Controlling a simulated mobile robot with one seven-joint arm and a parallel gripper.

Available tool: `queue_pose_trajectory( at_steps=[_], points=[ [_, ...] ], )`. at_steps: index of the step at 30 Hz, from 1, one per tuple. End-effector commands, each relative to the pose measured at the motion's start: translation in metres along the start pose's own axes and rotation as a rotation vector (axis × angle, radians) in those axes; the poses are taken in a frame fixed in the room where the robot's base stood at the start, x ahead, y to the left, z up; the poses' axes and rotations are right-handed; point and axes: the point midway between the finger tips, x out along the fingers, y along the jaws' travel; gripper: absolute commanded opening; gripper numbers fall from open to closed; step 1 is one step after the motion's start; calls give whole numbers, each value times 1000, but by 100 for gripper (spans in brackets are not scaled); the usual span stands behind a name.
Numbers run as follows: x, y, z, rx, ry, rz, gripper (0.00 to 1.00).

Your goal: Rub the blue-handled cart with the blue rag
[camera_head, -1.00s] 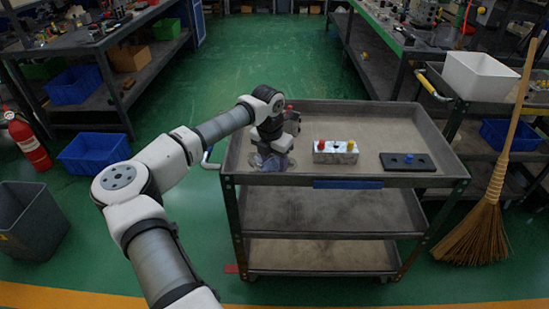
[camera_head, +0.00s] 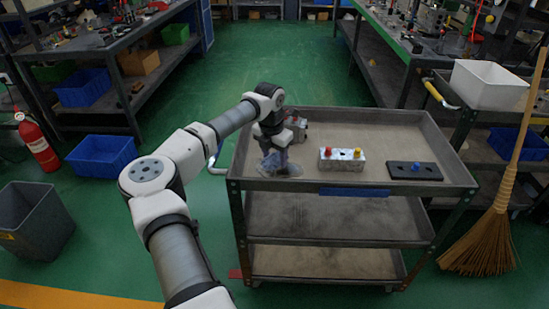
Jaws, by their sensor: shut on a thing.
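The grey cart (camera_head: 405,209) with a pale blue handle (camera_head: 213,160) at its left end stands in front of me. My gripper (camera_head: 276,162) is low over the left part of its top tray, pointing down. It is shut on the blue rag (camera_head: 284,170), a dull blue-grey crumpled cloth. The rag lies at the tray surface under my gripper. My wrist hides part of it, and I cannot tell how firmly it presses.
Another metal block (camera_head: 297,131) is just behind my gripper. A yellow-handled cart (camera_head: 447,119) and a broom (camera_head: 490,235) stand right.

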Motion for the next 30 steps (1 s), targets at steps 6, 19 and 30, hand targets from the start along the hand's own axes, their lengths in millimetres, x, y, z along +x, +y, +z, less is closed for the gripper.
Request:
queue_pose_trajectory(
  at_steps=[6,19,30],
  points=[
    [0,10,17,-1,0,0,17],
    [2,22,35,-1,0,0,17],
    [3,40,61,-1,0,0,17]
  ],
)
